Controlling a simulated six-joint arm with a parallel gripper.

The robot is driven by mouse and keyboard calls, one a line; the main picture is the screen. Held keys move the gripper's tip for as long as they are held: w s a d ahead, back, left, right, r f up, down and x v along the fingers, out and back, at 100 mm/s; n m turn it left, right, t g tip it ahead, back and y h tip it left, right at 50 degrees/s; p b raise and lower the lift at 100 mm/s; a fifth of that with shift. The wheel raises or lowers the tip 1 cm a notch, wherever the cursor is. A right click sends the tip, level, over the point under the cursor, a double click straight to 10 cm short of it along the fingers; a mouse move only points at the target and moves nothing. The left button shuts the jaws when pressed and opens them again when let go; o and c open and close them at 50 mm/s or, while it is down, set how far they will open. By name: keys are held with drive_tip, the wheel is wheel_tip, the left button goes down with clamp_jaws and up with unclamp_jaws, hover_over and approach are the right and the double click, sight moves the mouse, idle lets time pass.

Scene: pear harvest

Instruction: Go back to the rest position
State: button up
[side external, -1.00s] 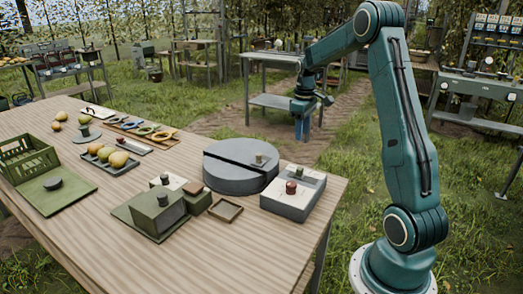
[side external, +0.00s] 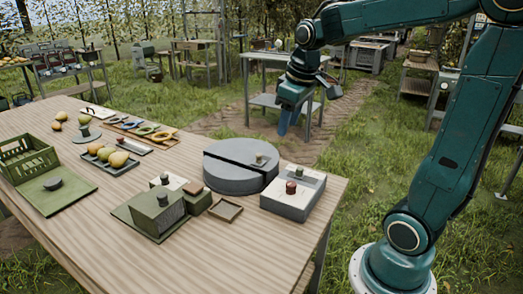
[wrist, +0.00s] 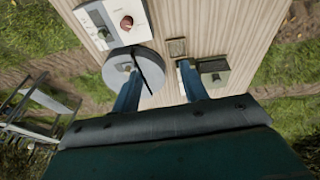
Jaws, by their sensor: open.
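My gripper (side external: 284,122) hangs in the air beyond the far right edge of the wooden table, fingers pointing down. It is empty and touches nothing. The arm's elbow runs past the top right of the side view.
The table (side external: 150,262) carries a grey split disc (side external: 228,178), a grey box with a red knob (side external: 297,205), a green block (side external: 157,212), a small brown tray (side external: 226,209), a pear tray (side external: 128,169) and a green crate (side external: 28,158). Grass lies around my base.

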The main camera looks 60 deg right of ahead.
drive_tip(key=s+a+t+y, duration=0.1)
drive_tip(key=s+a+t, duration=0.1)
drive_tip(key=s+a, duration=0.9)
drive_tip(key=shift+s+a+f+t, duration=0.15)
drive_tip(key=shift+s+f+t, duration=0.25)
drive_tip(key=shift+s, duration=0.4)
drive_tip(key=shift+o, duration=0.2)
drive_tip(key=shift+w, duration=0.1)
idle(1.0)
